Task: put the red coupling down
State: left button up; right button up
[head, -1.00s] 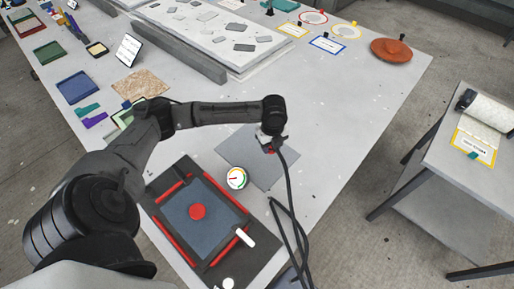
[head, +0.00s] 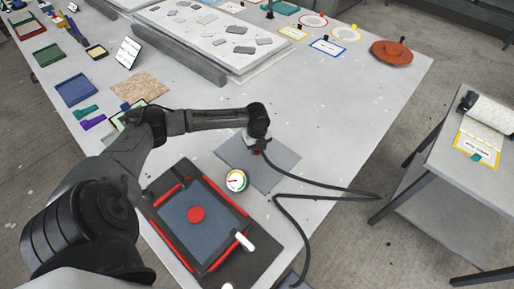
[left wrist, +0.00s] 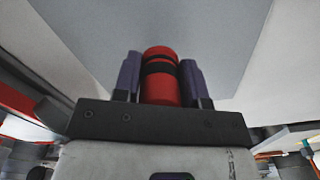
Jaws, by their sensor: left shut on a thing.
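The red coupling (left wrist: 161,78) has a dark band around it. In the left wrist view it stands between the two fingers of my left gripper (left wrist: 161,85), which is shut on it. In the head view my left gripper (head: 258,148) is over the grey mat (head: 283,161), and little of the coupling shows there. A black hose (head: 330,190) runs from the gripper area to the right. I cannot tell whether the coupling touches the mat. My right gripper is not in view.
A gauge (head: 236,181) stands beside the mat. In front is a dark mould with red bars (head: 222,193) and a white handle (head: 244,241). An orange round piece (head: 390,51) lies at the far right of the table. The table right of the mat is mostly clear.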

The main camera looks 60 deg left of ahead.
pick_arm(q)
jog(key=shift+f, duration=0.3)
jog(key=shift+f, duration=0.25)
jog(key=o, duration=1.2)
jog(key=shift+r, duration=0.35)
notch_tip(320, 180, up, 12)
jog(key=shift+r+p, duration=0.1)
jog(key=shift+p, duration=0.8)
